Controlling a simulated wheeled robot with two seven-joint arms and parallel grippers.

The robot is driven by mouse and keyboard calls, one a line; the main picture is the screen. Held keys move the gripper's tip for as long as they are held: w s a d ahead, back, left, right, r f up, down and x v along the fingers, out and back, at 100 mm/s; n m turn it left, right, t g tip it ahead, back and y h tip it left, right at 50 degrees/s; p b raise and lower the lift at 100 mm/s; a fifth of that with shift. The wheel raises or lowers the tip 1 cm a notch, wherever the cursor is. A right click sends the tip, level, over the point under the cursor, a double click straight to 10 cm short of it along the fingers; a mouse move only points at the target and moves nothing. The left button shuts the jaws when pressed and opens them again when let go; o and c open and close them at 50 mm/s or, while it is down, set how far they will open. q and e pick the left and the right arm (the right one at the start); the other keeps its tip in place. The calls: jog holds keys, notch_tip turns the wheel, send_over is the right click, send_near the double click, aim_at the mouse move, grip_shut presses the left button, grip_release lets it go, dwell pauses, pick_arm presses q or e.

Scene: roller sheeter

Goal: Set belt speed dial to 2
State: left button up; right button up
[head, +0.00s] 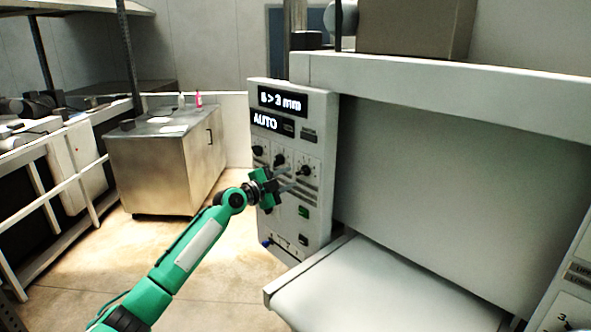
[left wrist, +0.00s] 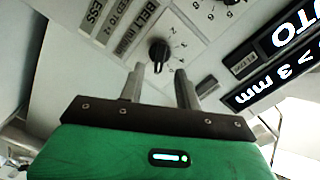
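The belt dial (left wrist: 158,52) is a black knob beside a "BELT" label in the left wrist view. Its pale pointer mark faces the gripper side of that picture, and I cannot tell which number it marks. In the head view it appears to be the rightmost knob (head: 303,171) in the row on the white control panel (head: 318,215). My left gripper (head: 287,180) is in front of the panel. In the left wrist view its two fingers (left wrist: 158,82) are spread apart and empty, with the knob just beyond the gap between the tips. My right gripper is not in view.
Two more knobs sit left on the panel, one a middle knob (head: 279,160). Above are displays (head: 281,100) reading "5 > 3 mm" and "AUTO". A green button (head: 304,212) is below. A pale sheeter bed (head: 370,290) extends right. A steel cabinet (head: 160,170) stands left beyond open floor.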

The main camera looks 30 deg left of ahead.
aim_at(300, 173)
pick_arm(q)
jog(key=shift+p+x, duration=0.6)
jog(key=shift+x, duration=1.35)
grip_shut()
